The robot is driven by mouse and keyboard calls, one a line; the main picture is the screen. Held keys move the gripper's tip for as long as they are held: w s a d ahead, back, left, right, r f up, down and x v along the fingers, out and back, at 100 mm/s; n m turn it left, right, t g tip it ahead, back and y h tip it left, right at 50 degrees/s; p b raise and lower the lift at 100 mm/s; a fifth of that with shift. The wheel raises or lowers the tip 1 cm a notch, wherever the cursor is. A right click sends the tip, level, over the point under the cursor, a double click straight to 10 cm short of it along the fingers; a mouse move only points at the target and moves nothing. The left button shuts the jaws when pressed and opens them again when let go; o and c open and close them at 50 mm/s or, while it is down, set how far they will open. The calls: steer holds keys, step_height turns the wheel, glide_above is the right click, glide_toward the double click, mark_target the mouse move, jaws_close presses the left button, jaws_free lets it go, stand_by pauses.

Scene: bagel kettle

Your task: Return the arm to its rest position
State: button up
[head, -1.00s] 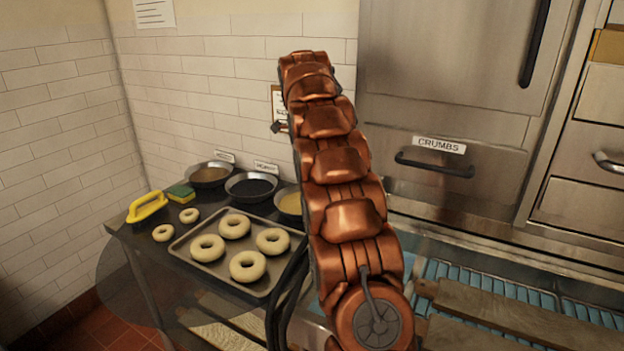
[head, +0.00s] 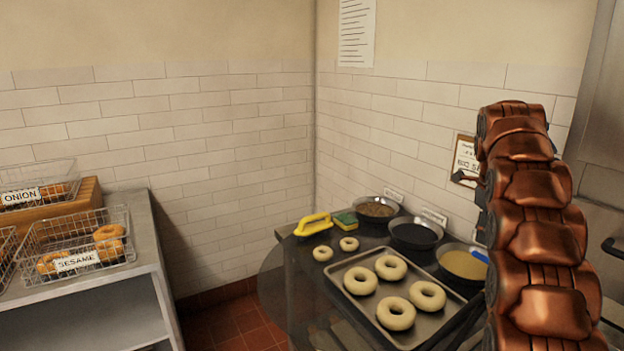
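My copper arm (head: 535,230) rises along the right side of the head view, folded upward in front of the tiled wall and the steel unit. My gripper is not clearly visible; only a small dark part shows at the left edge of the arm, near the wall clipboard (head: 466,158). I cannot see any fingers or anything held. The arm stands apart from the bagels on the dark table.
A tray (head: 352,304) with several pale bagels lies on the dark table (head: 300,262). Behind it stand three bowls, a yellow-handled tool (head: 313,224) and a sponge (head: 346,219). Wire baskets labelled SESAME (head: 122,232) and ONION (head: 62,172) stand on a left counter (head: 150,255). Floor shows between.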

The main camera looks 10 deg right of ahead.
steer(key=s+a+f+n+g+y, duration=0.1)
steer(key=s+a+f+n, duration=0.1)
steer(key=s+a+n, duration=1.45)
steer(key=s+a+f+n, duration=0.3)
steer(key=s+a+n, duration=0.1)
steer(key=s, duration=0.4)
steer(key=s+a+f+n+g, duration=0.1)
steer(key=s+a+f+n, duration=0.3)
steer(key=s, duration=0.4)
steer(key=s+a+f+n+y, duration=0.1)
steer(key=s+a+f+n, duration=0.3)
steer(key=s, duration=0.4)
steer(key=shift+a+f+n+g, duration=0.15)
steer(key=shift+a+n+g, duration=0.15)
steer(key=shift+a+n, duration=0.55)
steer(key=shift+s+d, duration=0.1)
steer(key=shift+d, duration=0.1)
